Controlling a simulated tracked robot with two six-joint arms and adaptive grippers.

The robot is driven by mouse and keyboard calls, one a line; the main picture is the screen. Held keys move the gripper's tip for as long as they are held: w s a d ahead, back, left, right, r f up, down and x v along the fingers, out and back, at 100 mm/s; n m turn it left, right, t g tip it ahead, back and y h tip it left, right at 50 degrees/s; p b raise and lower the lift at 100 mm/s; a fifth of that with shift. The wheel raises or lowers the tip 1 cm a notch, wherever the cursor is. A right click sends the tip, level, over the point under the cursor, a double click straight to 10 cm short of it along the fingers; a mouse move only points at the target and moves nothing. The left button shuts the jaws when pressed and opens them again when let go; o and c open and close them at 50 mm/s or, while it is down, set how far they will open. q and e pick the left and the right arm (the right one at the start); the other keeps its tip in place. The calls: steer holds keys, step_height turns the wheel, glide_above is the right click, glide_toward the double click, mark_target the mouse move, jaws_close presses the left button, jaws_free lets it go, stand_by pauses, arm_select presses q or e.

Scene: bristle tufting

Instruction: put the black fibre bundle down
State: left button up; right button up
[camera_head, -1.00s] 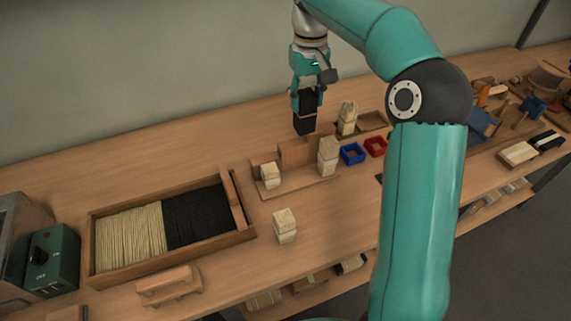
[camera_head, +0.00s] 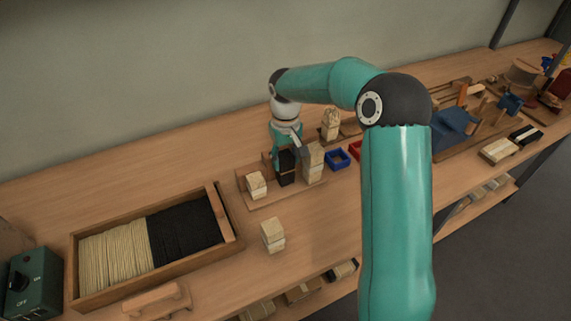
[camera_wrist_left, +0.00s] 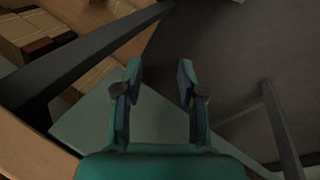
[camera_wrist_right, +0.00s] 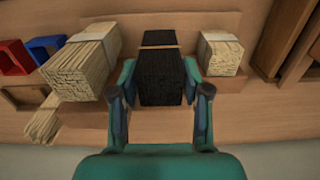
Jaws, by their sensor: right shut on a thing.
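The black fibre bundle (camera_head: 286,175) stands upright at the wooden stand (camera_head: 268,201), between two pale bundles (camera_head: 256,185) (camera_head: 313,160). My right gripper (camera_head: 285,157) is shut on its upper part from above. In the right wrist view the black bundle (camera_wrist_right: 160,75), with a tan band, sits between the fingers of my right gripper (camera_wrist_right: 160,80), a pale bundle on each side. I cannot tell whether its lower end touches the stand. My left gripper (camera_wrist_left: 158,75) is open and empty in the left wrist view.
A wooden tray (camera_head: 231,235) of pale and black fibres is at left. Blue (camera_head: 337,159) and red (camera_head: 356,149) bins stand right of the stand. Bench around the front bundle is clear.

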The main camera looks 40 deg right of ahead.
steer(key=shift+f, duration=1.25)
steer(key=shift+f, duration=0.1)
steer(key=o, duration=1.2)
step_height(320, 180, up, 12)
steer(key=shift+r, duration=0.15)
